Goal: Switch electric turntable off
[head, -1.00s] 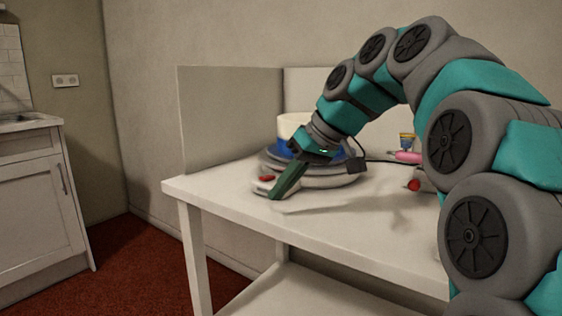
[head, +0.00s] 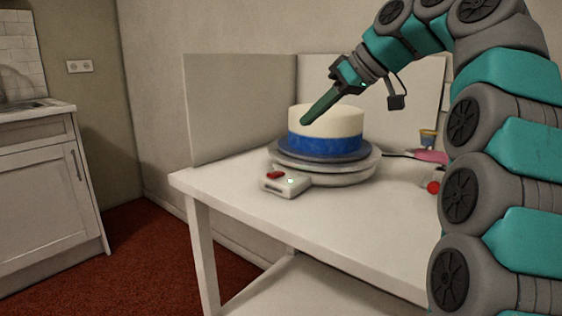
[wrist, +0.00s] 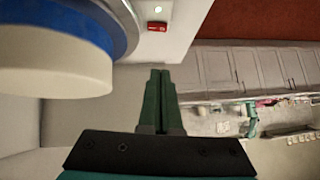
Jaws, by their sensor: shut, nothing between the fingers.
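The electric turntable (head: 357,178) stands on the white table and carries a cream cake with a blue band (head: 325,138). Its control box (head: 297,187) juts out at the front left, with a red switch (head: 275,175) and a small pale light beside it. The wrist view also shows the red switch (wrist: 157,27) and the light near the top. My gripper (head: 303,122) is raised above the control box, in front of the cake's upper left side, apart from the switch. Its green fingers are shut and empty, also seen in the wrist view (wrist: 160,73).
White table (head: 250,217) has clear room in front of the turntable. Low panels (head: 235,110) stand behind it. A pink object (head: 432,156) and a red-ended item (head: 433,187) lie at the right, partly behind my arm. A kitchen cabinet (head: 40,190) stands at the left.

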